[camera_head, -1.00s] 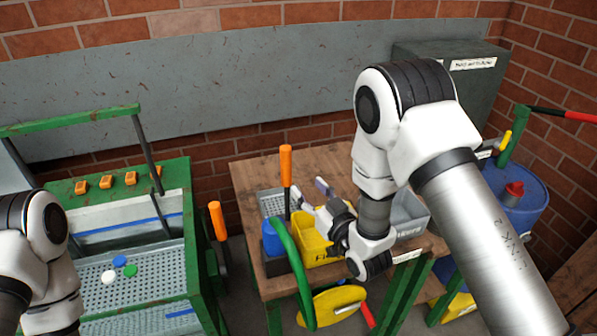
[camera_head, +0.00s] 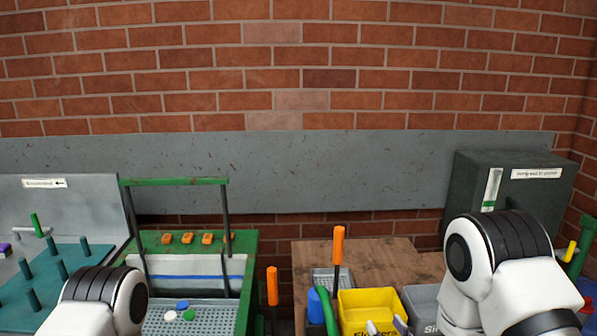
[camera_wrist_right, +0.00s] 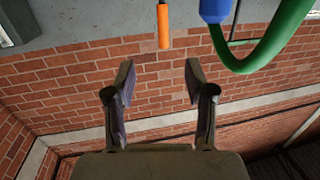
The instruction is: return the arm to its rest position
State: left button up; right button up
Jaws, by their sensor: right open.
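My right arm (camera_head: 500,255) stands at the lower right of the head view. Only the tips of my right gripper (camera_head: 386,327) show there, at the bottom edge in front of the yellow bin (camera_head: 367,303). In the right wrist view my right gripper (camera_wrist_right: 160,84) is open, with its two fingers wide apart and nothing between them. My left arm (camera_head: 98,300) shows at the lower left of the head view, but its gripper is out of view.
An orange handle (camera_head: 338,246) stands up beside the yellow bin and also shows in the right wrist view (camera_wrist_right: 163,27). A green hose (camera_wrist_right: 262,50) curves there. A grey bin (camera_head: 421,304) sits right of the yellow one. A green-framed belt (camera_head: 240,245) stands left.

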jog(key=s+d+f+m+g+h, duration=0.1)
jog(key=s+d+f+g+h, duration=0.1)
jog(key=s+f+g, duration=0.5)
jog(key=s+d+f+m+g+h, duration=0.1)
jog(key=s+d+f+g, duration=0.15)
jog(key=s+f, duration=0.9)
jog(key=s+d+f+g, duration=0.1)
jog(key=s+f+g, duration=0.1)
jog(key=s, duration=0.5)
jog(key=s+d+f+g+h, duration=0.1)
jog(key=s+f+g, duration=0.2)
jog(key=s+g, duration=0.2)
jog(key=s, duration=0.2)
jog(key=shift+s+f+m, duration=0.3)
jog(key=shift+f+m, duration=0.05)
jog(key=shift+m, duration=0.05)
jog(key=shift+g, duration=0.25)
